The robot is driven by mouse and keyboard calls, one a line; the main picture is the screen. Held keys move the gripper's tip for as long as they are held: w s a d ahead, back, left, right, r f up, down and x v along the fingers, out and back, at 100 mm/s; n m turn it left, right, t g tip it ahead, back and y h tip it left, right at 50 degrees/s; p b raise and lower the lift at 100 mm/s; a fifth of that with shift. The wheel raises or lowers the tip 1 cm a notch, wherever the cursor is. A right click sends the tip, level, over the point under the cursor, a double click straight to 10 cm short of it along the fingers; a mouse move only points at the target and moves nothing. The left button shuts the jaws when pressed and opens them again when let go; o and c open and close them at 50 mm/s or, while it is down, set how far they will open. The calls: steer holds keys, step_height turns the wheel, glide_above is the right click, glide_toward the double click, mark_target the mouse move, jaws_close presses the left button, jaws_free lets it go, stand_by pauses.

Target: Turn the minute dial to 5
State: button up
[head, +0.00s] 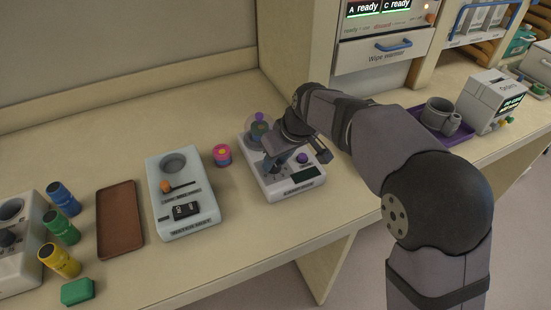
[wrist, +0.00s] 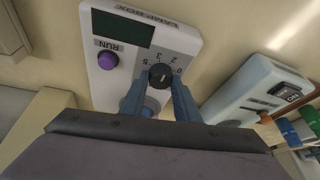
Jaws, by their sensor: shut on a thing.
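The minute dial is a small black knob (wrist: 160,75) with a light pointer mark, on a white lamp box (wrist: 185,40). Printed numbers, among them 0, 2, 3 and 5, curve around its far side in the wrist view. Which number the mark points to is too small to tell. My gripper (wrist: 158,84) is shut on the knob, one blue-grey finger on each side. In the head view my gripper (head: 278,158) is over the lamp box (head: 290,190) and hides the dial.
A purple tray (head: 403,123) with grey vessels is at right.

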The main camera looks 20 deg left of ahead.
mark_target(287, 166)
steer(key=n, duration=0.2)
steer(key=n+g, duration=0.1)
steer(key=shift+w+n+y, duration=0.2)
steer(key=shift+n+y, duration=0.1)
steer(key=shift+n, duration=0.1)
steer(key=n+g+p, duration=0.1)
steer(key=n, duration=0.2)
steer(key=shift+w+r+n+g, duration=0.1)
steer(key=shift+w+n+g, duration=0.05)
steer(key=shift+n+g, duration=0.2)
steer(key=n+g+p, duration=0.1)
steer(key=n+p, duration=0.2)
steer(key=n, duration=0.1)
steer(key=shift+w+g, duration=0.1)
steer(key=shift+g, duration=0.25)
steer(key=shift+n+g+h+p, duration=0.3)
steer(key=shift+n+h+p, duration=0.2)
steer(key=shift+n+p, duration=0.45)
steer(key=shift+n, duration=0.3)
steer(key=o, duration=1)
steer(key=shift+o, duration=0.2)
steer(key=v, duration=0.7)
steer(key=shift+b, duration=0.45)
